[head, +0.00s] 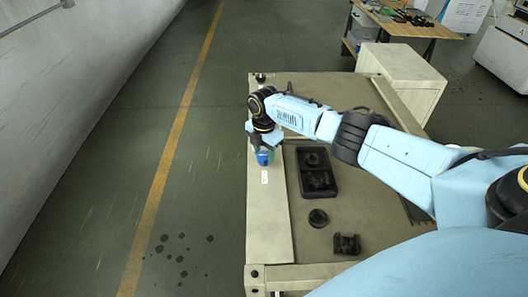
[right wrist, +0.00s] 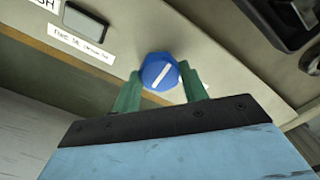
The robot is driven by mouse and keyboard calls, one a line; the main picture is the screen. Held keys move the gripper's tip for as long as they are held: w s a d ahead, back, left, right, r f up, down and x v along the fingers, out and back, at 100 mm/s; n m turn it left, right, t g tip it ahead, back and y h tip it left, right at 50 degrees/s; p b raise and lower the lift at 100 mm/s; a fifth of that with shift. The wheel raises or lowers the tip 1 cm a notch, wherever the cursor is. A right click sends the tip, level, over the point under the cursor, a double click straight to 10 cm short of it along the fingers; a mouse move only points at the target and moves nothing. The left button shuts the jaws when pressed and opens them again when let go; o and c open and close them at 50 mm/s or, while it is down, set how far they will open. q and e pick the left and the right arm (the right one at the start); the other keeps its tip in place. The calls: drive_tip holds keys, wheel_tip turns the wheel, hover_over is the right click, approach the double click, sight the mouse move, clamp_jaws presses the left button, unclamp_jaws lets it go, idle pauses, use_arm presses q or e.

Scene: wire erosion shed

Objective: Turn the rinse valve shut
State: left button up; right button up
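The rinse valve is a blue knob (right wrist: 158,72) with a white line across its face, set on a beige panel. In the right wrist view the line runs diagonally, from lower left to upper right. My right gripper (right wrist: 160,74) has its two green fingers on opposite sides of the knob, and they appear to touch it. In the head view the knob (head: 264,158) shows just below my right gripper (head: 262,150), on the left beige strip of the bench. My left gripper is not in view.
A small white label (head: 265,177) lies by the knob. A black tray (head: 330,187), a black ring (head: 318,218) and a black block (head: 347,244) rest on the bench top. A beige cabinet (head: 413,85) stands behind. The floor left of the bench is clear.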

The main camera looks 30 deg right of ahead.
drive_tip(key=shift+c, duration=0.7)
drive_tip(key=shift+m, duration=0.3)
drive_tip(key=m+p, duration=0.1)
drive_tip(key=m, duration=0.2)
drive_tip(key=m+p, duration=0.1)
drive_tip(key=m, duration=0.4)
drive_tip(key=shift+p, duration=0.35)
drive_tip(key=m+p, duration=0.1)
drive_tip(key=m, duration=0.3)
drive_tip(key=shift+m, duration=0.4)
drive_tip(key=m+p, duration=0.1)
drive_tip(key=m, duration=0.3)
drive_tip(key=shift+m, duration=0.4)
